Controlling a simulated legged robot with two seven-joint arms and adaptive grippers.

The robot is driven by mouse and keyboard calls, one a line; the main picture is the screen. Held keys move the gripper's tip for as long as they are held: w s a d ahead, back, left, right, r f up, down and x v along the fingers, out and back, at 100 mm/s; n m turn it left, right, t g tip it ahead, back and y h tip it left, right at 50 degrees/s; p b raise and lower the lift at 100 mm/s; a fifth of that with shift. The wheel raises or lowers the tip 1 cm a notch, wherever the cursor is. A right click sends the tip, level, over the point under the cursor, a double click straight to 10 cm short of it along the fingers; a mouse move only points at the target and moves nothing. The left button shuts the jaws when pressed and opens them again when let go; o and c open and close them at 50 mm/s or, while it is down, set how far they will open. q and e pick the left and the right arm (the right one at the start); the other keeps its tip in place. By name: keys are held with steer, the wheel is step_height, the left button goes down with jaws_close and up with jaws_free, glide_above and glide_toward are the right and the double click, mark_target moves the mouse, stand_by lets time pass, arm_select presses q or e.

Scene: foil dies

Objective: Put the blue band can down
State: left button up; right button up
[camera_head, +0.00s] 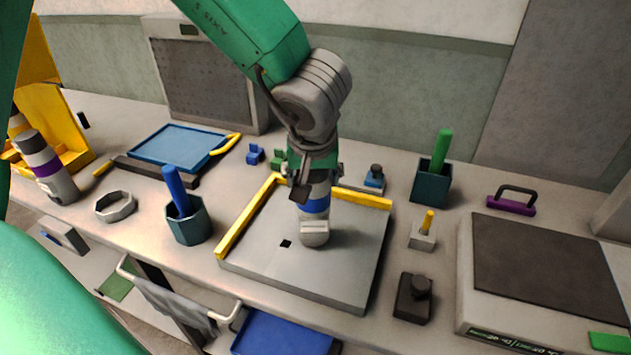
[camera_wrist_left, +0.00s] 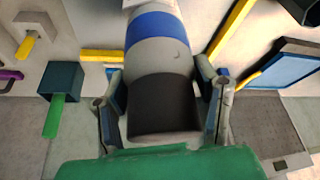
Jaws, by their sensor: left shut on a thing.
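The blue band can (camera_head: 315,207) is a grey cylinder with a blue band and a dark end. My left gripper (camera_head: 309,176) is shut on it from above. In the head view the can is upright over the grey square plate (camera_head: 345,255), which has yellow strips along two edges. I cannot tell whether its bottom touches the plate. In the left wrist view the can (camera_wrist_left: 162,55) lies between the two fingers of my left gripper (camera_wrist_left: 163,95), its dark end nearest the camera. My right gripper is not in view.
Left of the plate stands a teal cup (camera_head: 188,226) with a blue stick. At right are a black block (camera_head: 413,300), a small grey block with a yellow peg (camera_head: 422,238) and a large grey box (camera_head: 545,270). A purple-banded can (camera_head: 47,168) stands far left.

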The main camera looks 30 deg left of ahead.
arm_select(q)
steer(key=shift+w+a+f, duration=0.1)
steer(key=shift+a+f, duration=0.15)
steer(key=shift+a, duration=0.2)
steer(key=o, duration=1.7)
steer(key=shift+a, duration=0.1)
steer(key=shift+d+r, duration=0.3)
steer(key=shift+d, duration=0.35)
steer(key=p+v, duration=0.3)
steer(key=v, duration=0.8)
steer(key=shift+r, duration=0.3)
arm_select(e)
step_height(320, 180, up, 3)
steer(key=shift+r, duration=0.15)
arm_select(q)
steer(key=shift+a, duration=0.2)
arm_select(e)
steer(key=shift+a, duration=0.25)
arm_select(q)
steer(key=shift+s+f, duration=0.1)
steer(key=shift+s, duration=0.1)
